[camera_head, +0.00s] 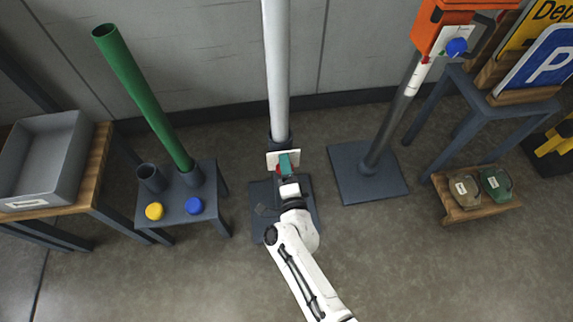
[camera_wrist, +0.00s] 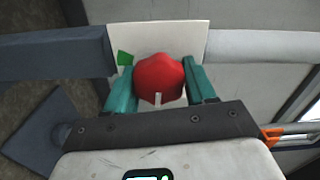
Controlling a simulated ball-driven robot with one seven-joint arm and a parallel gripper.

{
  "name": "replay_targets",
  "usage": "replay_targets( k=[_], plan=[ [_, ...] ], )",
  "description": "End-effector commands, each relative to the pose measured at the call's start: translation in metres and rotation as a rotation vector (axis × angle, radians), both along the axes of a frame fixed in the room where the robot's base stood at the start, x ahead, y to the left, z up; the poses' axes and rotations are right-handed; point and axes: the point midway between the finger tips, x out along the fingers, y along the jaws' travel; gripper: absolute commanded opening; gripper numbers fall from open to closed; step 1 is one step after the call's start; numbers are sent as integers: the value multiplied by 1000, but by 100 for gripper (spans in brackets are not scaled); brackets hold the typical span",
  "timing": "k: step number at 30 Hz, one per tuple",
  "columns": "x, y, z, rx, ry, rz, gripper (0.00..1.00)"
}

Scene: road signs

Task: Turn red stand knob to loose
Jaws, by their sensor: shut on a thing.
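The red stand knob (camera_wrist: 159,72) sits between the two teal fingers of my gripper (camera_wrist: 161,86) in the wrist view, and the gripper is shut on it. A short white mark shows on the knob's lower edge. Behind the knob is a white plate (camera_wrist: 190,34) with a green patch (camera_wrist: 124,59) to the left of the knob. In the head view my gripper (camera_head: 289,163) is at the plate (camera_head: 273,158), low on the middle stand, and hides most of the knob. The stand has a white pole (camera_head: 277,70) and a dark base (camera_head: 262,205).
On the left, a low table (camera_head: 176,213) holds a green tube (camera_head: 140,95), a yellow disc (camera_head: 154,211) and a blue disc (camera_head: 194,206). A grey bin (camera_head: 78,165) is further left. A second stand (camera_head: 345,178) and a sign rack (camera_head: 505,108) are on the right.

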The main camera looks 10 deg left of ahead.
Motion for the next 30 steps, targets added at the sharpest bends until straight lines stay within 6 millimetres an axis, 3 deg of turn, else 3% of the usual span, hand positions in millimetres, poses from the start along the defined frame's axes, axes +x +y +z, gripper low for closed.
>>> replay_targets(
  k=[30],
  plan=[
    [-2,4,3,-929,-265,5,25]
  ],
)
